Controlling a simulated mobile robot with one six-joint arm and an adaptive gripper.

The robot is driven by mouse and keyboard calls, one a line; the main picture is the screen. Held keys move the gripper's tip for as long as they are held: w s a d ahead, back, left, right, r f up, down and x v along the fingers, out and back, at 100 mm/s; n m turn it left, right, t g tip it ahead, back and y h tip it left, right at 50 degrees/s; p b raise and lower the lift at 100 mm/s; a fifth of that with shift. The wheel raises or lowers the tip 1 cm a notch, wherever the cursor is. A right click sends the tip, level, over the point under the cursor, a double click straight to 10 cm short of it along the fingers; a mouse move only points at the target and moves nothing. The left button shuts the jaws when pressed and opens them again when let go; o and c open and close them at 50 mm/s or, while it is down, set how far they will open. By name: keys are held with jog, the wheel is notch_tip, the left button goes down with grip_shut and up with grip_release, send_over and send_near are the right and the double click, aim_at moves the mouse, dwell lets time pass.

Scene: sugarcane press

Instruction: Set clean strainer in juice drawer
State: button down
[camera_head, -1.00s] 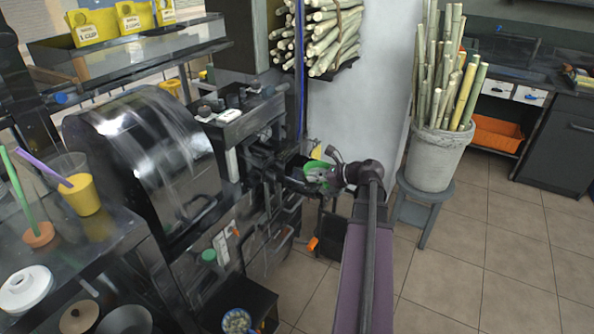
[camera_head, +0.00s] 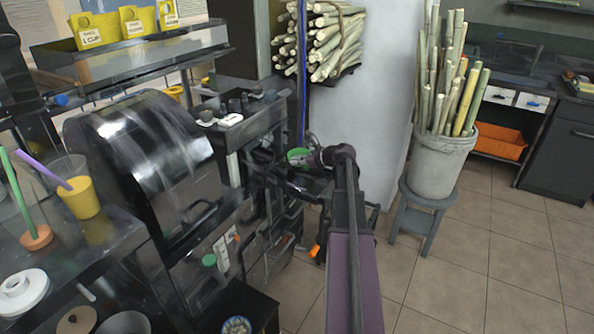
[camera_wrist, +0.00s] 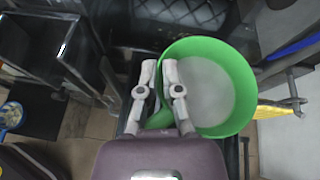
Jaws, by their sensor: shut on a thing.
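A green-rimmed round strainer with pale mesh (camera_wrist: 240,62) is held beside my gripper (camera_wrist: 158,72) in the wrist view, with its bowl to the right of the fingers. In the head view the strainer (camera_head: 298,155) is a small green patch just left of my gripper (camera_head: 314,157), near the front of the dark press machine (camera_head: 255,130). A dark, flat tray-like part (camera_head: 312,186) juts out below it. I cannot tell for sure whether this is the juice drawer.
A grey bucket of cane (camera_head: 440,165) stands on a stool (camera_head: 428,210) to the right. Tied cane (camera_head: 330,45) rests on a wall shelf above. A rounded black machine cover (camera_head: 140,145) stands at left. Tiled floor on the right is clear.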

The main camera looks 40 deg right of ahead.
jog(key=shift+w, duration=0.1)
dwell(0.3)
jog(key=shift+f+b, duration=1.75)
jog(key=shift+f, duration=0.05)
jog(key=shift+f+b, duration=0.25)
jog(key=shift+b, duration=0.05)
jog(key=c, duration=0.8)
grip_release()
jog(key=shift+r, duration=0.25)
jog(key=shift+r+p, duration=0.15)
jog(key=shift+p, duration=0.3)
jog(key=p+v, duration=0.4)
jog(key=v, duration=0.8)
